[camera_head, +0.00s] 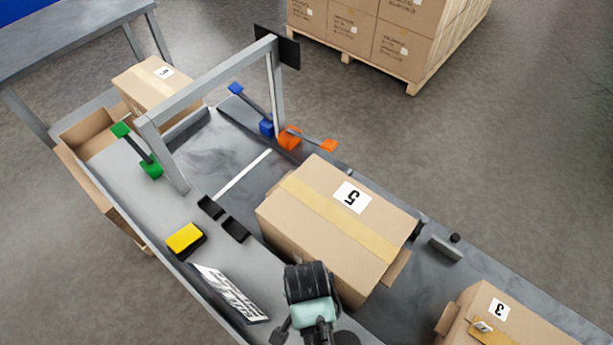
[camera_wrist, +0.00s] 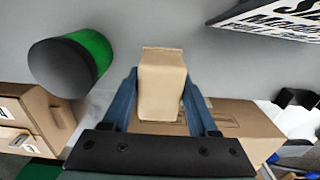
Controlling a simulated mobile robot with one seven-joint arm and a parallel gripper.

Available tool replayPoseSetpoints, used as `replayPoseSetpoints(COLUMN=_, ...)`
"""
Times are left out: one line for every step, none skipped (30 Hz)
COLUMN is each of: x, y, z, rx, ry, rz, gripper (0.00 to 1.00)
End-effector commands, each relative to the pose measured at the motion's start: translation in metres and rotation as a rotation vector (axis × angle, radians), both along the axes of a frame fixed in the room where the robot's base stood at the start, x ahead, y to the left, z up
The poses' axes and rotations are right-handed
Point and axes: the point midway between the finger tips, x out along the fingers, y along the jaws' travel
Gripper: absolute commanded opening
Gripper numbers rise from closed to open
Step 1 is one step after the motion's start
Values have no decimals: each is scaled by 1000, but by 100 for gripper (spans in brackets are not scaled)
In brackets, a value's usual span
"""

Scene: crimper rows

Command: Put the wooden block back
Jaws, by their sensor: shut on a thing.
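The wooden block (camera_wrist: 162,88) is a plain tan block in the middle of the wrist view. My gripper (camera_wrist: 160,74) has its two blue fingers on either side of the block and is shut on it. In the head view my arm's end shows at the bottom centre, in front of the box marked 5; the block and fingertips cannot be made out there.
The box marked 5 (camera_head: 340,222) sits on the conveyor (camera_head: 235,180), with the box marked 3 (camera_head: 510,322) at lower right. A yellow block (camera_head: 184,238), black holders (camera_head: 236,229) and a lettered sign (camera_head: 230,291) lie along the near ledge. A metal frame (camera_head: 205,82) spans the conveyor.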

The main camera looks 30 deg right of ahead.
Motion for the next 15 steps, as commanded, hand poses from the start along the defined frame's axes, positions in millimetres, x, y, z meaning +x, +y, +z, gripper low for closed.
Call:
replayPoseSetpoints(x=-1, y=0, z=-8, rx=1, ry=4, rz=0, gripper=15)
replayPoseSetpoints(x=-1, y=0, z=-13, rx=1, ry=3, rz=0, gripper=15)
replayPoseSetpoints(x=-1, y=0, z=-19, rx=1, ry=4, rz=1, gripper=15)
replayPoseSetpoints(x=0, y=0, z=-23, rx=1, ry=3, rz=1, gripper=15)
replayPoseSetpoints(x=-1, y=0, z=-27, rx=1, ry=3, rz=1, gripper=15)
replayPoseSetpoints(x=0, y=0, z=-30, rx=0, ry=2, rz=1, gripper=15)
replayPoseSetpoints(x=0, y=0, z=-32, rx=0, ry=1, rz=1, gripper=15)
replayPoseSetpoints(x=0, y=0, z=-33, rx=0, ry=1, rz=1, gripper=15)
replayPoseSetpoints(x=0, y=0, z=-33, rx=0, ry=0, rz=1, gripper=15)
replayPoseSetpoints(x=0, y=0, z=-33, rx=0, ry=0, rz=1, gripper=15)
replayPoseSetpoints(x=0, y=0, z=-33, rx=0, ry=0, rz=1, gripper=15)
replayPoseSetpoints(x=0, y=0, z=-33, rx=0, ry=0, rz=2, gripper=15)
replayPoseSetpoints(x=0, y=0, z=-33, rx=0, ry=0, rz=2, gripper=15)
replayPoseSetpoints(x=0, y=0, z=-33, rx=0, ry=0, rz=2, gripper=15)
replayPoseSetpoints(x=0, y=0, z=-33, rx=0, ry=0, rz=2, gripper=15)
